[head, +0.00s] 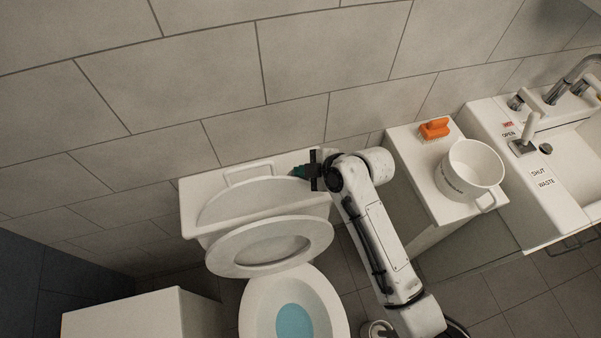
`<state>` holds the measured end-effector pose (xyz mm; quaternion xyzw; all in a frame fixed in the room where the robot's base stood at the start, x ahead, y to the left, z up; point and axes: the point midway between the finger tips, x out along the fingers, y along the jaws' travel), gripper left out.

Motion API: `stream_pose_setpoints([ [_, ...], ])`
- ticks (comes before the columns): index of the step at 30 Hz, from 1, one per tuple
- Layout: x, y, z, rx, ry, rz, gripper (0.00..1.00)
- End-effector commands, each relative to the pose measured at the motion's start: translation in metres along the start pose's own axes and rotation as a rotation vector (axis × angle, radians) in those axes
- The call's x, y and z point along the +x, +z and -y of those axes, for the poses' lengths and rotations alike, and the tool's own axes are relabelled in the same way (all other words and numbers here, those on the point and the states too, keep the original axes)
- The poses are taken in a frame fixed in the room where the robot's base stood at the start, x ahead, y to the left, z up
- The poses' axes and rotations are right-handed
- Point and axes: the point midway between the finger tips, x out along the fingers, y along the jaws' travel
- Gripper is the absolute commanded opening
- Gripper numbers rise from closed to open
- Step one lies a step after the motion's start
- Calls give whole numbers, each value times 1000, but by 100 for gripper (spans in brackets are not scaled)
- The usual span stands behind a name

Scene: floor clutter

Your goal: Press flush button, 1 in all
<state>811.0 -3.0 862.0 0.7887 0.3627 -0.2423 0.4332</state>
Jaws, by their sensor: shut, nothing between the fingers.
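The toilet (258,293) stands below the tiled wall, its seat ring raised and blue water in the bowl. Its white tank (192,212) is behind, against the wall. A pale rectangular outline (247,164) shows on the tank top; I cannot tell if it is the flush button. No other button is clear in this view. My gripper (298,171), with dark green fingertips, is shut and empty at the right part of the tank top. I cannot tell whether it touches the tank. The gripper and arm hide part of the tank's right end.
A white cabinet (425,175) to the right holds an orange brush (434,129) and a white mug (470,168). Beyond it is a sink (560,180) with a tap (570,78). A white box (135,315) stands at lower left. Dark tiled floor (490,295) shows at lower right.

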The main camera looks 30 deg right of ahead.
Motion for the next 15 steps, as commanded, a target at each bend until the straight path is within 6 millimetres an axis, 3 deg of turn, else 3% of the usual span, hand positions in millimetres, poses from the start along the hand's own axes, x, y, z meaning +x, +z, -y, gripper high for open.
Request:
stream_pose_setpoints([
  [15,4,4,4,1,-2,1,0],
])
